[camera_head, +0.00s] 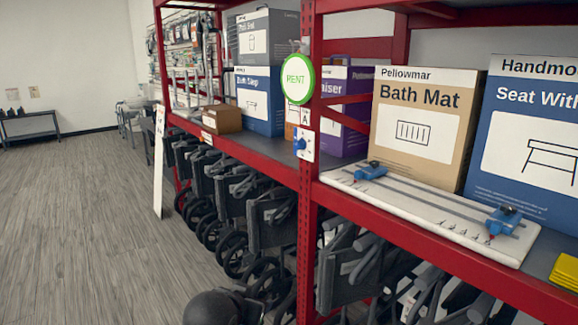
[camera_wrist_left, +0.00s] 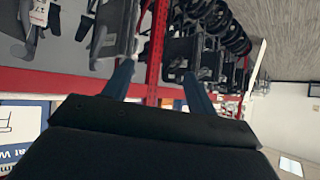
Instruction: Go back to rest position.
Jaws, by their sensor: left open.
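My left gripper (camera_wrist_left: 157,82) shows in the left wrist view, its two blue fingers spread apart with nothing between them. Beyond the fingers are a red shelf post and the folded wheeled walkers, seen sideways; I cannot tell the exact distance. In the head view the left gripper's fingers are not visible. A dark rounded shape (camera_head: 222,308) at the bottom edge there may be part of my arm. My right gripper is in neither view.
A red shelf rack (camera_head: 308,190) runs along the right, with boxes such as a Bath Mat box (camera_head: 415,150) on it. A white board with blue sliders (camera_head: 430,215) lies at the shelf edge. Folded walkers (camera_head: 270,220) stand below. The grey floor (camera_head: 80,230) at left is clear.

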